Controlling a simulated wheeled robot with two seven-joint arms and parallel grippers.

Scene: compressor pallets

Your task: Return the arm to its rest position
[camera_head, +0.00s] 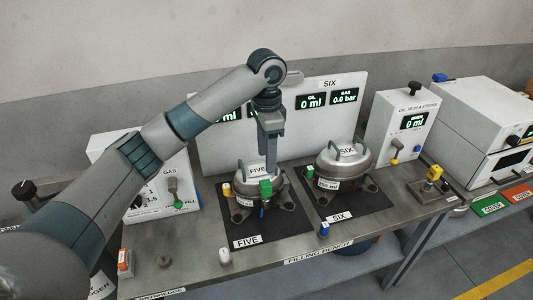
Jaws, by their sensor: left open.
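My left arm reaches in from the left, bends over at the top and points down. My left gripper (271,165) is open, with its fingers just above and in front of compressor FIVE (248,205). They overlap its lid and handle in the picture, and I cannot tell whether they touch. A green cap (265,187) stands on compressor FIVE just below the fingertips, and a yellow cap (226,190) on its left side. Compressor SIX (345,170) stands to the right on its own black mat. My right gripper is out of view.
The filling bench (190,265) carries a GAS box (184,185) at left and an OIL box (390,130) at right. A display panel (335,125) stands behind the compressors. A white cap (224,257), a blue cap (324,230) and an orange-topped block (124,263) are along the front.

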